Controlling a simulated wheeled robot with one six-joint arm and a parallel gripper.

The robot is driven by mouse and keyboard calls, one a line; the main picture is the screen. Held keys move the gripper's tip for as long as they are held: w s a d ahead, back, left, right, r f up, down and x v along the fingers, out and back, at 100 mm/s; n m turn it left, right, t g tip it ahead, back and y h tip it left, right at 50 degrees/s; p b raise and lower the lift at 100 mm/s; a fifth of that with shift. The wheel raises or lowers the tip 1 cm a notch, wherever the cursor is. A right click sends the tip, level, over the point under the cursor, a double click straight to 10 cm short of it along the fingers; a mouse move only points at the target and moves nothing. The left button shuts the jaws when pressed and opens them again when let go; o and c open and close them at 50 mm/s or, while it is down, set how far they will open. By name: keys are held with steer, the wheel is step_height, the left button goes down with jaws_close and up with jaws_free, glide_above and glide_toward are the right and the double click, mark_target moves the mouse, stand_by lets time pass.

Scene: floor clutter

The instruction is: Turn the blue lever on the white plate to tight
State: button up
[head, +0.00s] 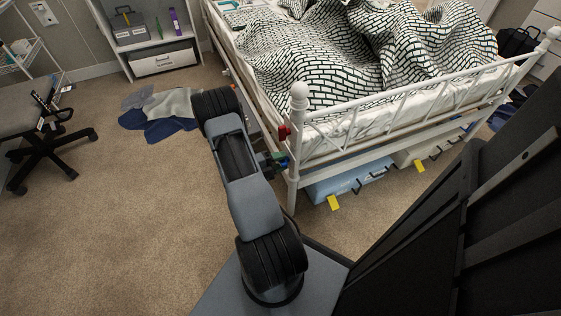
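A small blue and green part (279,159) shows at the near corner post of the white bed frame, just right of my arm. It is too small to tell whether it is the blue lever or how it is turned. No white plate can be made out clearly around it. My arm stands in the middle of the view and covers part of this area. A dark piece beside the blue and green part may belong to my arm's far end. My gripper's fingers cannot be made out.
A red knob (284,132) sits on the bed post (299,98). Clothes (165,113) lie on the carpet. An office chair (45,125) stands left.

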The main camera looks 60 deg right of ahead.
jaws_close()
steer(key=m+p, duration=0.1)
steer(key=m, duration=0.3)
steer(key=m+p, duration=0.1)
steer(key=m, duration=0.3)
steer(key=shift+m, duration=0.3)
steer(key=m, duration=0.6)
steer(key=m+b, duration=0.1)
steer(key=m, duration=0.5)
steer(key=shift+m, duration=0.3)
stand_by(0.3)
